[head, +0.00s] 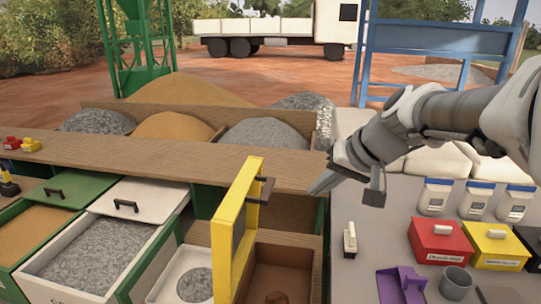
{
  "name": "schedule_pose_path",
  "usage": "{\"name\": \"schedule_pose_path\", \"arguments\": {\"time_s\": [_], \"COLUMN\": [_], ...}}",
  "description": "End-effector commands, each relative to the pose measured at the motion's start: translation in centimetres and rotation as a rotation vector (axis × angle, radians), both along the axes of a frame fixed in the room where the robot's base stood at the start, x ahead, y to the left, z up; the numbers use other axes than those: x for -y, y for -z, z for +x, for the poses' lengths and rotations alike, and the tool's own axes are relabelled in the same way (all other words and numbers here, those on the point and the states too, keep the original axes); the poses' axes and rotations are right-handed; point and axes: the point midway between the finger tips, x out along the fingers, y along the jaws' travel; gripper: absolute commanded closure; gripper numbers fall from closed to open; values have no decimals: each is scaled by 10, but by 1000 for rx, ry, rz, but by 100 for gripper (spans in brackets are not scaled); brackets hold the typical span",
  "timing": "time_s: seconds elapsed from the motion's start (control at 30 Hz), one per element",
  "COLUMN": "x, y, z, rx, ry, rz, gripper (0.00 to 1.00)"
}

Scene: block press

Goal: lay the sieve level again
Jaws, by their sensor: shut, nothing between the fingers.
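The sieve (222,262) has a yellow frame around a dark mesh and a dark handle on its upper right side. My gripper (319,188) is shut and empty. It is in the air to the right of the sieve's handle, apart from it in the picture.
A wooden ledge (150,164) runs behind the bins, with sand and gravel heaps beyond. A white bin of gravel (95,256) stands left. The grey table at right holds a brush (349,240), a red box (440,242), a yellow box (497,246), jars and a cup (455,283).

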Motion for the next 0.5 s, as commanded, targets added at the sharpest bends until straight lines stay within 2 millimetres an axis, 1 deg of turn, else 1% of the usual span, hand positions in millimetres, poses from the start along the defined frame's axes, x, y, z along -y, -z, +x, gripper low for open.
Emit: {"name": "schedule_pose_path", "arguments": {"time_s": [0.17, 0.27, 0.5], "x": [-2, -7, -26], "y": [5, 14, 54], "z": [8, 13, 36], "rx": [2, 1, -2], "ry": [1, 0, -1], "rz": [10, 10, 10], "gripper": [100, 100, 100]}}
